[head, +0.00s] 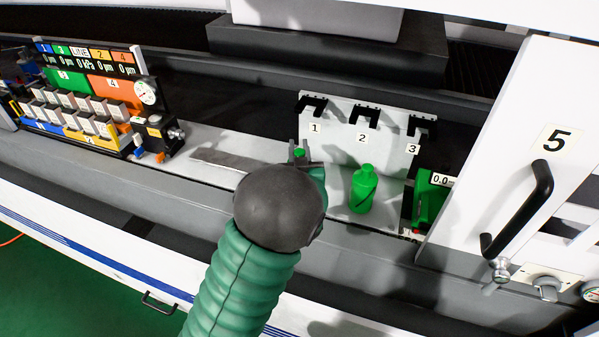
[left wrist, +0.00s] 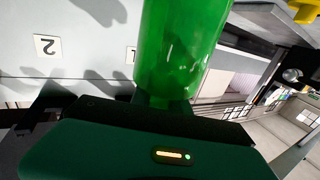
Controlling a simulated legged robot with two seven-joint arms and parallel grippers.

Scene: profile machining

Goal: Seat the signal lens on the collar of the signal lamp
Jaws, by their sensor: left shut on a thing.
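My left gripper (head: 300,163) is in the middle of the head view, over the light bench, reached from the near side. It is shut on a green bottle-shaped thing (head: 299,153), of which only the top shows between the fingers. The left wrist view shows its glossy, wide round body (left wrist: 182,45) and a narrower neck at the jaws; I cannot tell whether this is the signal lens. My wrist hides much of it in the head view. I cannot make out the signal lamp or its collar for certain. My right gripper is not in view.
A green bottle (head: 363,190) stands right of my gripper, before a white rack (head: 345,130) with hooks 1 to 3. A green device (head: 430,200) stands beside the white door marked 5 (head: 520,130). A flat metal strip (head: 222,160) lies left. A block-filled station (head: 85,110) stands farther left.

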